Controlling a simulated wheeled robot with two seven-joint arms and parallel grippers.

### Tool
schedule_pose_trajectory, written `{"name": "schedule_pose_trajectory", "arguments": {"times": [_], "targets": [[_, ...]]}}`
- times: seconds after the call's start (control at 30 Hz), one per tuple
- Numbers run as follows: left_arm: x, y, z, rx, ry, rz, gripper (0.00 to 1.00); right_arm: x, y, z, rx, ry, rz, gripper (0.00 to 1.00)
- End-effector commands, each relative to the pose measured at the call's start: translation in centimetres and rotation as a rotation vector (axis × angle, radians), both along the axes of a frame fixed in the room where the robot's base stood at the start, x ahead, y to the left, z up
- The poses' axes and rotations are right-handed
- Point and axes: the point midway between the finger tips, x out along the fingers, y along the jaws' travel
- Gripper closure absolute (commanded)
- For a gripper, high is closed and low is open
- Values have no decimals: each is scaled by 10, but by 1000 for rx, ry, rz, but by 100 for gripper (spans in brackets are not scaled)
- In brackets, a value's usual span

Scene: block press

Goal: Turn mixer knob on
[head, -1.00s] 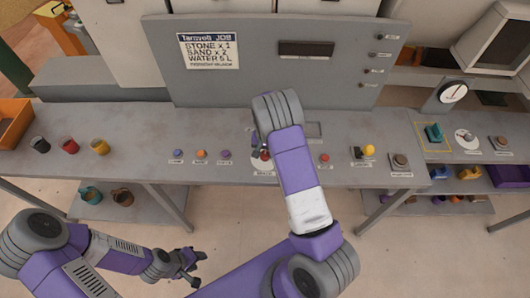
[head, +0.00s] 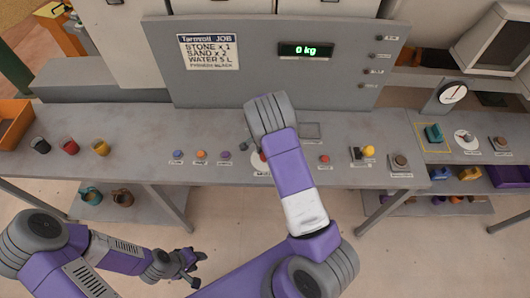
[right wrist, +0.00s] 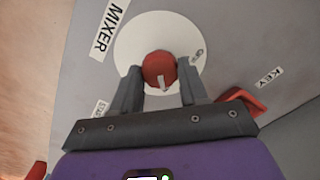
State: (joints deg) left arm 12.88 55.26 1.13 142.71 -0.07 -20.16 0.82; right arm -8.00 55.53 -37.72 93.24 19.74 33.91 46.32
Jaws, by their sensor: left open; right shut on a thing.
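The mixer knob (right wrist: 158,63) is red and round with a pale mark pointing toward the bottom of the right wrist view. It sits on a white dial plate (right wrist: 128,45) beside the MIXER label (right wrist: 110,25). A small mark shows at the dial's right side. My right gripper (right wrist: 160,76) is shut on the knob, one finger on each side. In the head view my right arm hides most of the knob and dial. My left gripper (head: 190,272) is open and empty, in front of the table.
The panel display (head: 306,50) is lit and reads 0 kg. Several small buttons and knobs line the grey table (head: 120,160), including a red button (head: 324,159). Three cups stand at the left. A red part (right wrist: 242,100) by the KEY label lies close right of my right gripper.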

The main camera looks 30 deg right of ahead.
Motion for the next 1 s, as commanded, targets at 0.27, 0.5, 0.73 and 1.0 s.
{"name": "schedule_pose_trajectory", "arguments": {"times": [0.27,0.5,0.73,1.0], "targets": [[0,0,0,0,0,0,57,0,0,0,0,-1,-16,87],[0,0,0,0,0,0,57,0,0,0,0,-1,-16,52],[0,0,0,0,0,0,57,0,0,0,0,-1,-14,31],[0,0,0,0,0,0,57,1,0,7,1,-3,-13,31]]}}
